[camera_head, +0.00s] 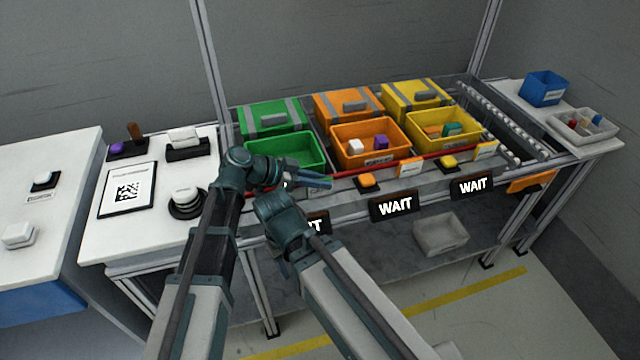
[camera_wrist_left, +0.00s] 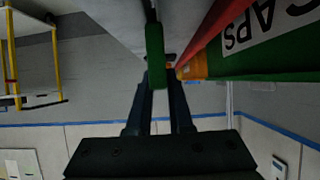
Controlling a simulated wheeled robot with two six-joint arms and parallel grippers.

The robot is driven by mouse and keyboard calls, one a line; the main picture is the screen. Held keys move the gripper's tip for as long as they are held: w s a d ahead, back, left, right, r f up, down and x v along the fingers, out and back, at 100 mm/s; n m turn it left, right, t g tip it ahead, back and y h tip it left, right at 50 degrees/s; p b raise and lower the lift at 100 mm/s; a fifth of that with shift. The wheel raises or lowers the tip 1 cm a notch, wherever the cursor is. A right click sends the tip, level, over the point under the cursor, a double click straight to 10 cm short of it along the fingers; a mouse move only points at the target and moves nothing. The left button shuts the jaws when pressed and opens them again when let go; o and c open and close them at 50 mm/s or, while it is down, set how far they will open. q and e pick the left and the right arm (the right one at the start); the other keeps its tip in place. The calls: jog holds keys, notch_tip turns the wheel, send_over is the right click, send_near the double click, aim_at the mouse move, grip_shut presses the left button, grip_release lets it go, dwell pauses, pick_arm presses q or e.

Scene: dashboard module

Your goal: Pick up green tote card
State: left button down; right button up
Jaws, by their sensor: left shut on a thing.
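My left gripper (camera_head: 318,183) is in front of the green tote (camera_head: 285,152), by the front rail. In the left wrist view the two dark fingers (camera_wrist_left: 160,95) are shut on a thin green card (camera_wrist_left: 155,55), seen nearly edge-on. The green tote with its "CAPS" label also shows close by at the right of that view (camera_wrist_left: 240,65). In the head view the card is too small to tell from the fingers. My right arm crosses the lower middle of the head view, but its gripper does not show.
An orange tote (camera_head: 337,132) and a yellow tote (camera_head: 413,123) stand right of the green one, behind a red rail (camera_head: 420,158). Black "WAIT" signs (camera_head: 395,205) line the front edge. A white side table (camera_head: 150,230) holds a code sheet (camera_head: 127,188) and a round button (camera_head: 186,198).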

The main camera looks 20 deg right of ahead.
pick_arm(q)
notch_tip(320, 180, up, 10)
jog(key=p, duration=1)
